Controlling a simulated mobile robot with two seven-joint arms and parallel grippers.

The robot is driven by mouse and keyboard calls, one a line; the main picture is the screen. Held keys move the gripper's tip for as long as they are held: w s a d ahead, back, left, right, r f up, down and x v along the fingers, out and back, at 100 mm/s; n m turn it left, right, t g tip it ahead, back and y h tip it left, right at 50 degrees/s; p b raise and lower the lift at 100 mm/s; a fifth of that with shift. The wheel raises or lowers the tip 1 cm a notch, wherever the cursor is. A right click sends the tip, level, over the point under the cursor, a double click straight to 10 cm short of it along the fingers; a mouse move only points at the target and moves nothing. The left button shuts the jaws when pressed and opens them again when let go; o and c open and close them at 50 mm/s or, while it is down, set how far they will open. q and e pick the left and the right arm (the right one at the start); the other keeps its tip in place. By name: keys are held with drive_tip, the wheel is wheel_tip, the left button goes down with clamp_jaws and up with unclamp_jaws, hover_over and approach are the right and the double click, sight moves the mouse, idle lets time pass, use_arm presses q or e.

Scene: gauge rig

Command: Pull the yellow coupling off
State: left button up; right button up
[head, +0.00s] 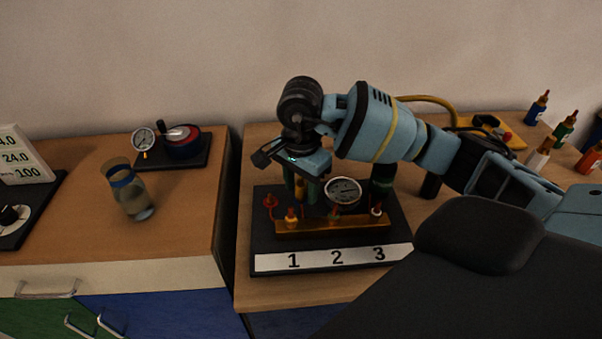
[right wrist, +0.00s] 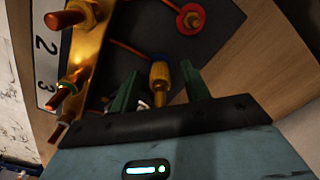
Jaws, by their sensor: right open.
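The yellow coupling (right wrist: 160,80) is a ribbed piece standing between the two green fingers of my right gripper (right wrist: 160,88) in the right wrist view. A gap shows on each side of it, so the fingers are around it but not closed on it. In the head view my right gripper (head: 300,188) points down over the back left of the gauge rig, and the yellow coupling (head: 299,186) shows partly between its fingers. The rig's black base (head: 262,235) carries a brass manifold (head: 318,228) and a round gauge (head: 343,191). My left gripper is not in view.
A glass (head: 131,192) and a second small gauge (head: 143,139) are on the left cabinet. Several bottles (head: 564,127) stand at the far right.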

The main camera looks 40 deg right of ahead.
drive_tip(key=shift+f, duration=0.25)
clamp_jaws()
idle(0.4)
